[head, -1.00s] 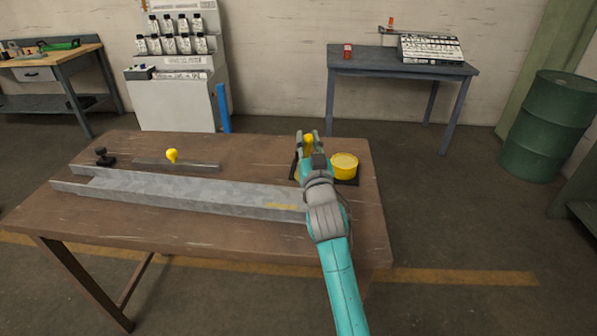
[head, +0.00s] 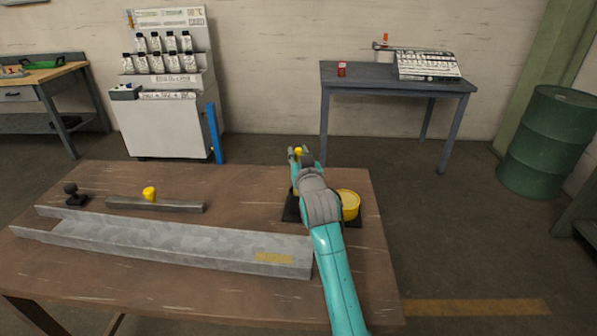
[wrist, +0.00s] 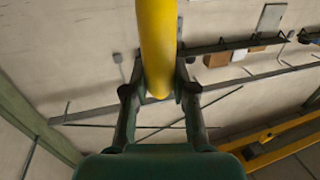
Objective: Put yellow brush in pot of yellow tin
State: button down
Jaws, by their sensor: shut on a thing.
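In the head view my gripper (head: 299,155) is above the back edge of the wooden table, up and left of the yellow tin. It is shut on the yellow brush (head: 298,151), of which only a small yellow end shows there. In the wrist view a thick yellow handle (wrist: 157,45) stands between the fingers of my gripper (wrist: 160,92). The yellow tin (head: 351,204) stands on a dark tray (head: 291,212), partly hidden by my arm. A bit of yellow shows left of my arm, too covered to name.
A long grey metal channel (head: 160,240) lies across the wooden table (head: 250,178). Behind it are a grey bar with a yellow knob (head: 150,194) and a black knobbed piece (head: 74,193). A blue-grey table (head: 390,80) and a green drum (head: 546,130) stand farther back.

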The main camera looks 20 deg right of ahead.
jog(key=shift+f, duration=2.2)
jog(key=c, duration=0.9)
grip_release()
jog(key=shift+c, duration=0.2)
jog(key=s, duration=1.2)
jog(key=shift+a, duration=0.4)
